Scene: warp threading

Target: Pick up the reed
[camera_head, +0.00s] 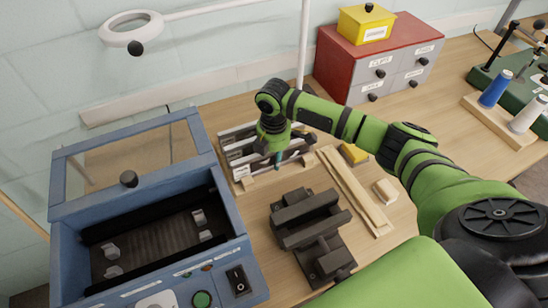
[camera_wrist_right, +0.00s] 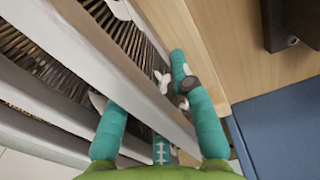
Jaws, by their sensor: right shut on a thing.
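The reed (camera_wrist_right: 128,38) shows in the right wrist view as a pale bar with a row of thin dark metal wires. In the head view it stands in the rack (camera_head: 240,168) on the bench, among several long light bars, and my arm partly covers it. My right gripper (camera_head: 277,158) points down at the rack's right part. In the right wrist view its teal fingers (camera_wrist_right: 150,88) lie on both sides of a pale bar of the reed and are shut on it. Whether the reed is clear of the rack cannot be told. My left gripper is not in view.
A blue box with a raised clear lid (camera_head: 130,165) stands at the left. A dark metal vise (camera_head: 312,225) is in front of the rack. Wooden strips (camera_head: 355,190), a yellow block (camera_head: 354,154) and a red drawer cabinet (camera_head: 340,62) are to the right.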

